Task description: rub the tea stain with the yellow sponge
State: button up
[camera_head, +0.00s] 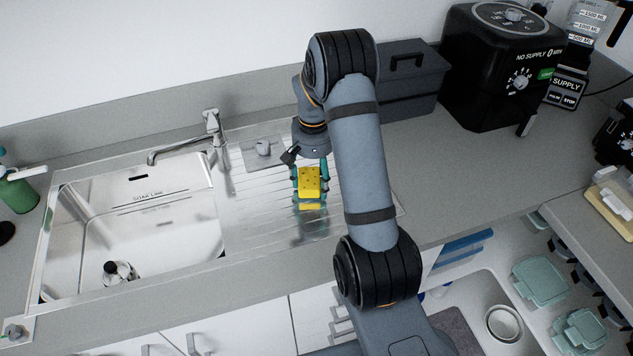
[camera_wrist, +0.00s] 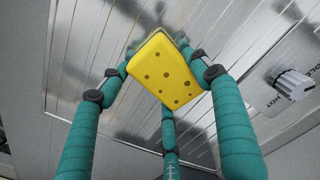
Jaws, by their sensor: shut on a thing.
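The yellow sponge (camera_head: 309,180) is in my gripper (camera_head: 310,188), above the ribbed metal drainboard (camera_head: 258,210) right of the sink bowl. In the wrist view, the sponge (camera_wrist: 171,72) is a yellow block with dark pores. Teal fingers of my gripper (camera_wrist: 165,75) close around it, and it looks tilted in that view. A yellow reflection shows on the metal below it. Whether the sponge touches the board I cannot tell. I cannot make out the tea stain clearly; the sponge and fingers cover part of the board.
The sink bowl (camera_head: 150,245) and faucet (camera_head: 190,140) are to the left. A small knob (camera_head: 263,147) stands on a plate behind the drainboard and also shows in the wrist view (camera_wrist: 293,84). A dark toolbox (camera_head: 408,85) and black machine (camera_head: 500,65) stand at the back right.

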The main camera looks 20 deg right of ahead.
aim_at(310, 169)
jog(key=shift+w, duration=0.45)
jog(key=shift+w+a+r+p, duration=0.15)
jog(key=shift+w+p, duration=0.65)
jog(key=shift+w, duration=0.4)
jog(key=shift+w+p, duration=0.65)
jog(key=shift+w, duration=0.45)
jog(key=shift+w+a+p, duration=0.1)
jog(key=shift+w+p, duration=0.65)
jog(key=shift+w, duration=0.1)
notch_tip(310, 169, up, 4)
jog(key=shift+f+p, duration=0.1)
jog(key=shift+p, duration=0.65)
notch_tip(310, 169, up, 4)
jog(key=p, duration=0.3)
